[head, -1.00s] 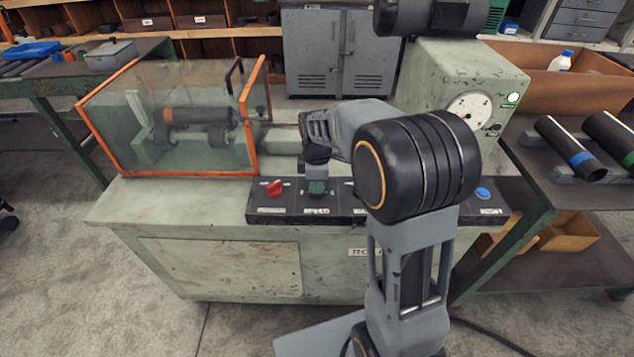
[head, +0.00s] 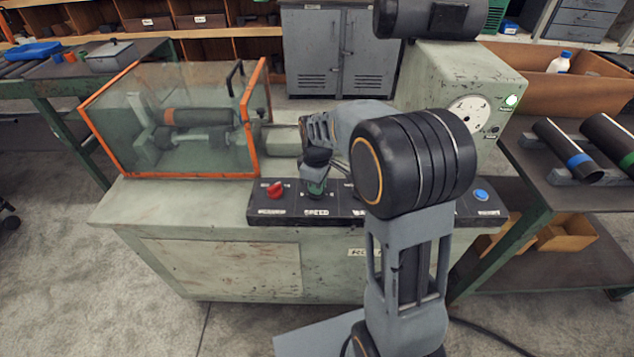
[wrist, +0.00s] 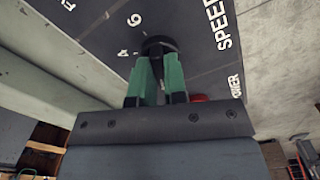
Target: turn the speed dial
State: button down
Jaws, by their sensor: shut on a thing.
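The speed dial (wrist: 158,46) is a dark round knob on the black control panel (wrist: 95,22). Numbers are printed around it, and the word SPEED stands beside it. My gripper (wrist: 160,72) has green fingers closed on the dial in the wrist view. In the head view my gripper (head: 316,186) is over the panel above the SPEED label, and it hides most of the dial there.
A red knob (head: 275,189) sits left of the dial and a blue button (head: 482,194) at the panel's right end. An orange-framed clear guard (head: 252,120) stands behind to the left. A grey housing with a round gauge (head: 468,114) is behind to the right.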

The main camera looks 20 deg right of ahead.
jog(key=m+p, duration=0.1)
jog(key=m, duration=0.3)
jog(key=shift+r+m, duration=0.1)
jog(key=shift+m, duration=0.3)
jog(key=m, duration=0.3)
jog(key=shift+m+p, duration=0.3)
jog(key=shift+p, duration=0.05)
jog(key=m, duration=0.4)
jog(key=shift+p, duration=0.35)
jog(key=m, duration=0.4)
jog(key=m+p, duration=0.1)
jog(key=m, duration=0.3)
jog(key=shift+m, duration=0.3)
jog(key=m, duration=0.3)
jog(key=shift+m, duration=0.4)
jog(key=m, duration=0.6)
jog(key=shift+m+p, duration=0.4)
